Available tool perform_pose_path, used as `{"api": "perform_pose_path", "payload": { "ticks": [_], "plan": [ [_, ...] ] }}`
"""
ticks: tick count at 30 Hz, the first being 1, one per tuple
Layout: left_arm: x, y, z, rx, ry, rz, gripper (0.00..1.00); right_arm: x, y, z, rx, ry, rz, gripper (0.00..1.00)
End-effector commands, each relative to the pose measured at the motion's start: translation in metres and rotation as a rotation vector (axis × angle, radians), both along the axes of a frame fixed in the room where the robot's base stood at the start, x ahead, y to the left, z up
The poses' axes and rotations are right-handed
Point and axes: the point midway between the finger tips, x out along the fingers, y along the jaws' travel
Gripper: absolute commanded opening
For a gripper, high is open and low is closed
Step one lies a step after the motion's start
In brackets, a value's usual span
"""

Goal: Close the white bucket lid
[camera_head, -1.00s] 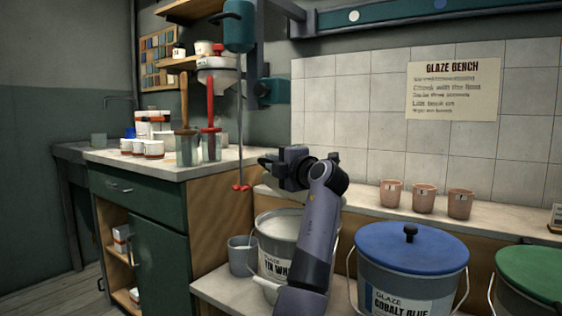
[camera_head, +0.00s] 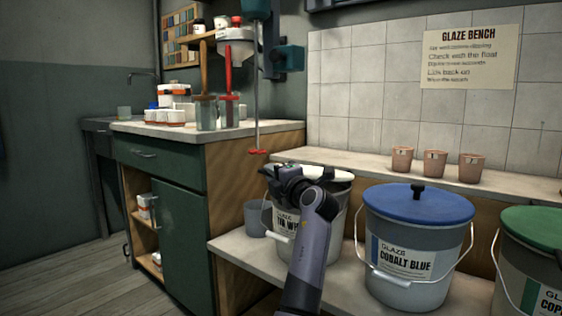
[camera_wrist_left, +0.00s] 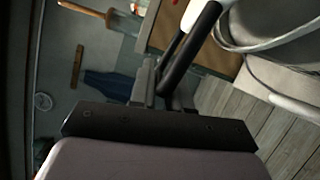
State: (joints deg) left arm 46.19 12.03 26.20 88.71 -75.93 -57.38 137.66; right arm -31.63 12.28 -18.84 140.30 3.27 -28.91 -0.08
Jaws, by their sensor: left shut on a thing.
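The white bucket, with a label partly reading "WH" (camera_head: 286,221), stands on the low bench at centre. A bright white, lid-like surface (camera_head: 335,174) shows at its top, partly behind my left gripper. My left gripper (camera_head: 282,180) is at the left front of the bucket's top, shut on what seems to be the white lid. The exact grip is hidden. The left wrist view shows dark fingers (camera_wrist_left: 170,85) with a pale curved rim (camera_wrist_left: 262,45) to their right. I cannot tell whether the lid lies flat. My right gripper is not in view.
The cobalt blue bucket with a blue lid (camera_head: 419,203) stands close on the right, then a green-lidded bucket (camera_head: 535,230). A grey cup (camera_head: 254,220) is left of the white bucket. Several pink cups (camera_head: 438,163) line the back ledge.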

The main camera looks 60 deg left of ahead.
Motion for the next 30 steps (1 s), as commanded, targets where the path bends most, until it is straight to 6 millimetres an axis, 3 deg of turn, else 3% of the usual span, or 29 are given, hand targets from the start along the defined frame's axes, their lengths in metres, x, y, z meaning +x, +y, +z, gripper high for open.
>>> {"api": "perform_pose_path", "payload": {
  "ticks": [3,9,27,28,30],
  "plan": [
    [-0.005,-0.002,-0.026,-0.002,0.007,-0.006,0.0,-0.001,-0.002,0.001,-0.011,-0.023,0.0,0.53],
    [-0.01,-0.002,-0.049,-0.001,0.007,-0.006,0.0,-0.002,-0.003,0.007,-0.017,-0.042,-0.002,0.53],
    [-0.011,-0.002,-0.065,-0.009,0.009,-0.006,0.0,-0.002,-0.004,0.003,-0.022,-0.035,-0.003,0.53],
    [-0.011,-0.003,-0.065,-0.009,0.009,-0.006,0.2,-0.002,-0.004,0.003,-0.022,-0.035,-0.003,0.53],
    [-0.011,-0.003,-0.065,-0.009,0.009,-0.006,0.38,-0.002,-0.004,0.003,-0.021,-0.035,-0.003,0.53]
  ]
}}
